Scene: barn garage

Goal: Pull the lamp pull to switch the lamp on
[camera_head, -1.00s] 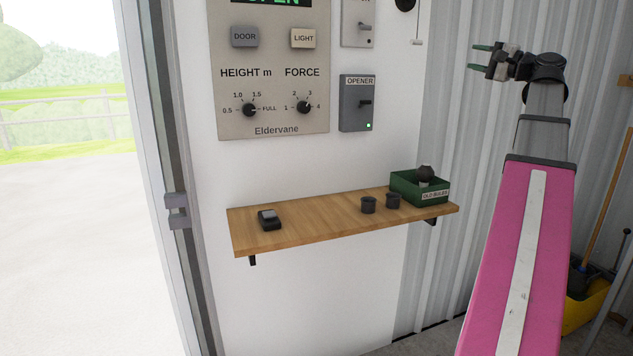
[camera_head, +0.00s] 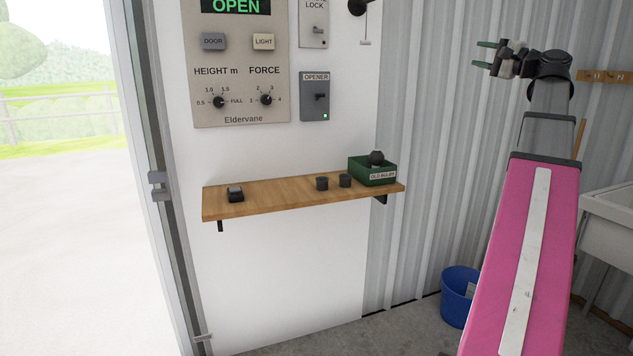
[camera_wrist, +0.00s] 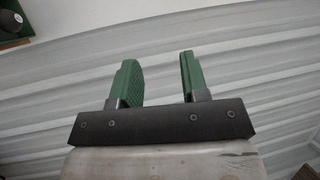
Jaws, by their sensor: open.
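A small pale lamp pull (camera_head: 365,42) hangs on a thin cord below a dark wall lamp (camera_head: 357,7), at the top of the head view, right of the wall panel. The lamp is cut off by the picture's top edge, and I cannot tell whether it is lit. My gripper (camera_head: 480,54) is raised to the right of the pull, well apart from it, with its fingers pointing left. In the wrist view my gripper (camera_wrist: 158,62) is open, with two green fingers apart and nothing between them. The pull does not show in the wrist view.
The grey opener box (camera_head: 314,97) is on the wall. A blue bucket (camera_head: 456,296) and a white sink (camera_head: 612,218) stand right.

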